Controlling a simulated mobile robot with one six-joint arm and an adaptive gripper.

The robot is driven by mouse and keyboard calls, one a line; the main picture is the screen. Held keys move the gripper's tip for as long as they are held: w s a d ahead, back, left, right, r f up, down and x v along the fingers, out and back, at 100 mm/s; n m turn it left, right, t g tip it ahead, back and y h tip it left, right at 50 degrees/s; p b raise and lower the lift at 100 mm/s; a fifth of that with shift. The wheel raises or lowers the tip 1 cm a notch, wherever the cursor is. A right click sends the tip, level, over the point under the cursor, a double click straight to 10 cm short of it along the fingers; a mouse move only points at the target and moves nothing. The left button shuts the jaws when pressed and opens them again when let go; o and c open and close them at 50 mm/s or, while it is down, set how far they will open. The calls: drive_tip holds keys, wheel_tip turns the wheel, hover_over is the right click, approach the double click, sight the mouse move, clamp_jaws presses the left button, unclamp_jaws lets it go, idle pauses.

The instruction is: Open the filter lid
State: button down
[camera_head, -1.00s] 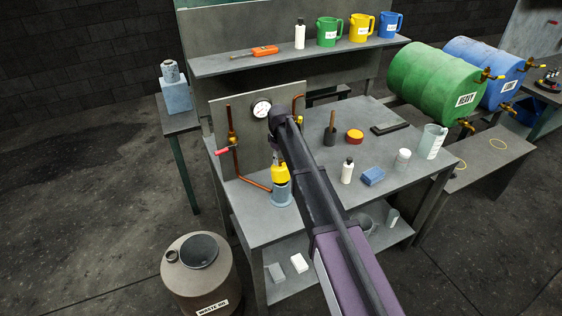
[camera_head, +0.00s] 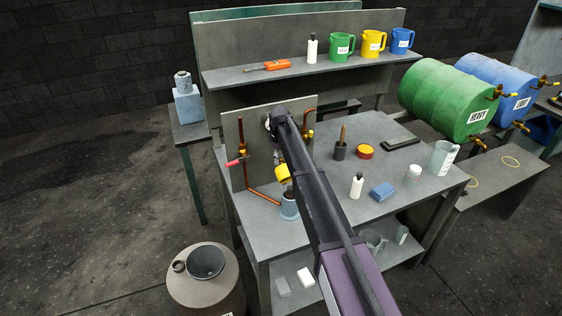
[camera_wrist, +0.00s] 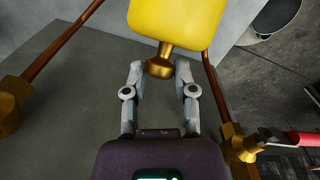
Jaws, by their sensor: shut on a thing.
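The yellow filter lid (camera_head: 282,173) is tilted up over the grey-blue filter body (camera_head: 289,209), whose dark open top shows below it. In the wrist view the lid (camera_wrist: 178,20) fills the top middle, with its brass knob (camera_wrist: 160,66) pointing toward me. My gripper (camera_wrist: 159,73) has its two fingers on either side of the knob, shut on it. In the head view my gripper (camera_head: 277,156) is small and partly hidden by my arm. Whether the lid still touches the body at a hinge is hidden.
Copper pipes (camera_head: 244,165) and a red-handled valve (camera_head: 236,161) stand left of the filter by the upright panel (camera_head: 232,125). A white bottle (camera_head: 357,186), blue sponge (camera_head: 382,191) and red-yellow tin (camera_head: 364,152) sit to the right on the bench. A waste drum (camera_head: 183,290) stands at front left.

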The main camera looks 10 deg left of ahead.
drive_tip(key=shift+w, duration=0.35)
drive_tip(key=shift+c, duration=2.1)
unclamp_jaws()
drive_tip(key=shift+f, duration=0.1)
drive_tip(key=shift+s, duration=0.1)
drive_tip(key=shift+s+d, duration=0.1)
